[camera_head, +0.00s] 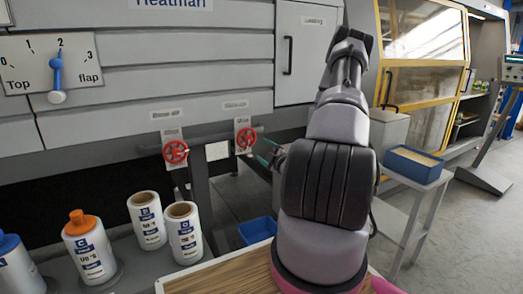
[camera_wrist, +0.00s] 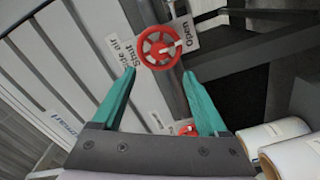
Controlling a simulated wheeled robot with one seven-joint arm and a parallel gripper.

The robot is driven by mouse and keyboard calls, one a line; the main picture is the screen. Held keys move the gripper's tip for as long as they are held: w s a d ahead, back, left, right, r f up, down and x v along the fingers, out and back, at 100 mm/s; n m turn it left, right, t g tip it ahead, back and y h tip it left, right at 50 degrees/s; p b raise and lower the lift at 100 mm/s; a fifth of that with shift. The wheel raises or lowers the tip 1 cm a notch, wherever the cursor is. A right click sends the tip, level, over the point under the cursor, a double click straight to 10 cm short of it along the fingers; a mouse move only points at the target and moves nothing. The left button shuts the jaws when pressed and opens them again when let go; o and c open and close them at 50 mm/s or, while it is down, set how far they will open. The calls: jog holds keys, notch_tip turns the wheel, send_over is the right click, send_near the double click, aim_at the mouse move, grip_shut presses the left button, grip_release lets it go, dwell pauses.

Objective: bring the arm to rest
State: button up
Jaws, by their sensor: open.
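My gripper (camera_wrist: 158,76) is open and empty, its two teal fingers spread apart in the wrist view. A red handwheel (camera_wrist: 154,60) lies ahead, just beyond the fingertips; whether they touch it I cannot tell. Its white pointer leans toward the word "Open" on the plate behind. In the head view this is the right-hand red wheel (camera_head: 245,139), with the gripper (camera_head: 264,151) close on its right. My arm fills the centre right of the head view and hides part of the gripper.
The left red wheel (camera_head: 175,152) is close by. White bottles (camera_head: 88,250) and open-topped white cylinders (camera_head: 184,232) stand below on the left. A blue bin (camera_head: 257,231) is low in the middle.

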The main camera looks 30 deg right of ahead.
dwell(0.3)
jog(key=w+a+r+n+y, duration=0.1)
jog(key=a+r+n+y, duration=0.5)
jog(key=a+r+n, duration=0.15)
jog(key=s+a+r+n+g+y, duration=0.5)
jog(key=a+n, duration=0.3)
jog(key=n, duration=0.3)
jog(key=s+a+r+n+g+y, duration=0.3)
jog(key=s+a+r+n+g, duration=0.3)
jog(key=a+n, duration=0.4)
jog(key=s+r+n+g+h, duration=0.45)
jog(key=s+n+h, duration=0.4)
jog(key=n, duration=0.75)
jog(key=s+d+r+n+t+h, duration=0.4)
jog(key=s+d+r+n, duration=0.2)
jog(key=r+n, duration=0.2)
jog(key=shift+s+d+n+t, duration=0.25)
jog(key=shift+d+n+t, duration=0.1)
jog(key=shift+n, duration=0.9)
